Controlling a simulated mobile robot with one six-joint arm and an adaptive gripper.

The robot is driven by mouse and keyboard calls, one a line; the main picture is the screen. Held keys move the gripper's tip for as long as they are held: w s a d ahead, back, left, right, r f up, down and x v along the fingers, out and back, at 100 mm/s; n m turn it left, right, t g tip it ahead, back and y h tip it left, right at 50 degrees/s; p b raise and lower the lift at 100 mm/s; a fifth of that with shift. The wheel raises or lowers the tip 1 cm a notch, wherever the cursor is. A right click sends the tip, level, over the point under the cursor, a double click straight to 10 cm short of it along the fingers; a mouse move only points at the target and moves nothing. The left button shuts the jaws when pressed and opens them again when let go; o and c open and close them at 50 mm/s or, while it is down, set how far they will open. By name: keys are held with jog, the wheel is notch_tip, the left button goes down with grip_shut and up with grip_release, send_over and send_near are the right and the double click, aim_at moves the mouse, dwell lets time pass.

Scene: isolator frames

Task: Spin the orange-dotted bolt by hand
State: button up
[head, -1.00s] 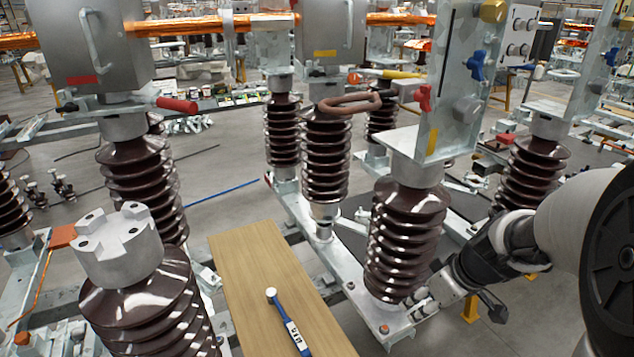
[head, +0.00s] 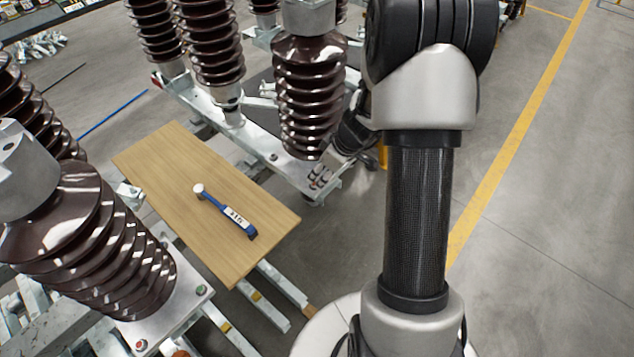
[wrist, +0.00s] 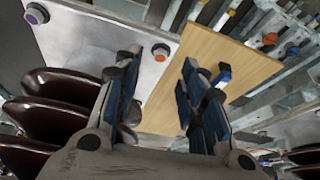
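In the wrist view, a bolt with an orange-red dot (wrist: 160,51) stands on the pale metal base plate (wrist: 90,45). My gripper (wrist: 160,62) is open, with its two blue-padded fingers apart. The bolt shows in the gap between the fingertips; I see no contact and cannot tell the height between them. In the head view, my gripper (head: 319,177) is low at the near corner of the far insulator's base plate (head: 240,138), and that bolt cannot be made out there.
Brown ribbed insulator discs (wrist: 60,115) stand close to my left finger. A wooden board (head: 150,160) bears a blue-handled wrench (head: 228,212). Open floor (head: 570,220) lies to the right.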

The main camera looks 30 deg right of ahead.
aim_at(314, 183)
jog(key=shift+b+x, duration=0.45)
jog(key=shift+x, duration=1.8)
jog(key=shift+c, duration=0.2)
grip_shut()
